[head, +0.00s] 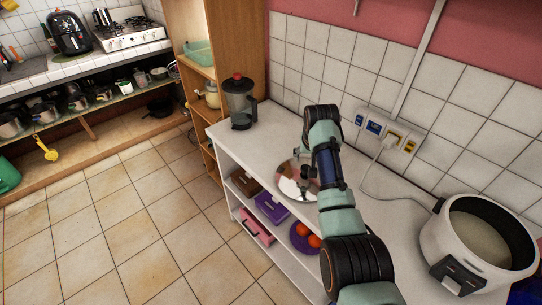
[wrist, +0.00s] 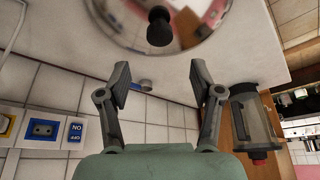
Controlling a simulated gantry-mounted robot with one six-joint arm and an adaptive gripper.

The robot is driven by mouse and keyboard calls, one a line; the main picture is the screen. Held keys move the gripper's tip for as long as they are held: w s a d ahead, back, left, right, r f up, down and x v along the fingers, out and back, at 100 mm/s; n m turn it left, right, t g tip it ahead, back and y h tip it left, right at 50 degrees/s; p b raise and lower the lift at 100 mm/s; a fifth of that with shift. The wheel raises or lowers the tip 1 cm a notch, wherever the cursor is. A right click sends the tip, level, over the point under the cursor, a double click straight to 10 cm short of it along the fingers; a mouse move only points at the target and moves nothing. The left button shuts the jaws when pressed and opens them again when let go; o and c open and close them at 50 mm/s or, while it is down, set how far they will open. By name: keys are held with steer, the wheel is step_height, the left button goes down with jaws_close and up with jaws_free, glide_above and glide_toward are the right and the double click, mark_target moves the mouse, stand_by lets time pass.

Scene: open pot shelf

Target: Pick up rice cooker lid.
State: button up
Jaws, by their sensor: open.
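The rice cooker lid (head: 297,184) is a round, shiny metal disc lying on the white counter, partly hidden behind my arm in the head view. In the wrist view the lid (wrist: 190,38) is at the top, with its black knob (wrist: 160,27) standing up from the middle. My gripper (wrist: 160,75) is open and empty, its two fingers spread apart and pointing toward the lid. The knob lies beyond the fingertips, roughly in line with the gap between them. The rice cooker (head: 478,243) stands lidless at the right end of the counter, its inside showing pale contents.
A blender (head: 240,103) stands at the counter's far left end, also in the wrist view (wrist: 253,115). The tiled wall with sockets (head: 385,130) runs behind; a cord crosses the counter. Shelves below hold boxes (head: 271,207) and a bowl of red items (head: 305,237).

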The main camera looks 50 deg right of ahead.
mark_target(306, 167)
steer(key=shift+w+d+f, duration=0.15)
steer(key=shift+d, duration=0.05)
steer(key=shift+s+a+f+b, duration=0.15)
steer(key=shift+f, duration=0.35)
steer(key=shift+s+a+f+b, duration=0.15)
steer(key=shift+f, duration=0.35)
steer(key=shift+w+d+f, duration=0.2)
steer(key=shift+f, duration=0.15)
steer(key=b+x, duration=0.4)
steer(key=shift+f, duration=0.4)
steer(key=shift+w+d+f+b, duration=0.15)
steer(key=shift+f+b, duration=0.15)
steer(key=shift+b, duration=0.4)
steer(key=shift+r, duration=0.15)
jaws_close()
